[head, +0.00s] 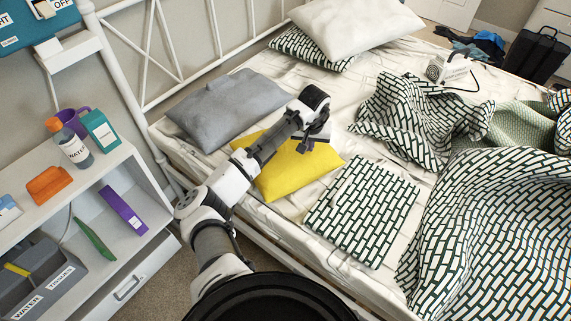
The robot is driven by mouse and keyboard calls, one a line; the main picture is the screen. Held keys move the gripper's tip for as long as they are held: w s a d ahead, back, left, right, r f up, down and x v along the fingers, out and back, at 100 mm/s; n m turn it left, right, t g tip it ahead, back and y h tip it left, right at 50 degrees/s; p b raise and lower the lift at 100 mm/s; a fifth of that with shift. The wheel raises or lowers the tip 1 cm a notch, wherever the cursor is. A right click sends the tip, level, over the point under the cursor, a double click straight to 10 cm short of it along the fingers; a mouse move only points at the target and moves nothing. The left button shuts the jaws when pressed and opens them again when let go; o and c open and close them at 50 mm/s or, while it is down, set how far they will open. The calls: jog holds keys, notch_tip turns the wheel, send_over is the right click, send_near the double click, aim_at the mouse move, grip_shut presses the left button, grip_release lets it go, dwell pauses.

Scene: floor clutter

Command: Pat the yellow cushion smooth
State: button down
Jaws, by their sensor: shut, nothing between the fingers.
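The yellow cushion (288,178) lies on the bed, near its side edge. My arm reaches over it from below and hides part of its left and upper area. My gripper (308,143) is shut and empty, over the upper right part of the cushion. I cannot tell whether it touches the cushion. The visible part of the cushion looks mostly smooth.
A grey pillow (228,107) lies left of the cushion, and a folded patterned cloth (362,212) lies to its right. A rumpled patterned blanket (495,230) covers the bed's right side. A white shelf (85,182) with a water bottle (72,145) stands at left.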

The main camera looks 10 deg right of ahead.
dwell(0.3)
notch_tip(320, 180, up, 3)
jog(key=p, duration=0.3)
jog(key=shift+f, duration=0.1)
dwell(0.4)
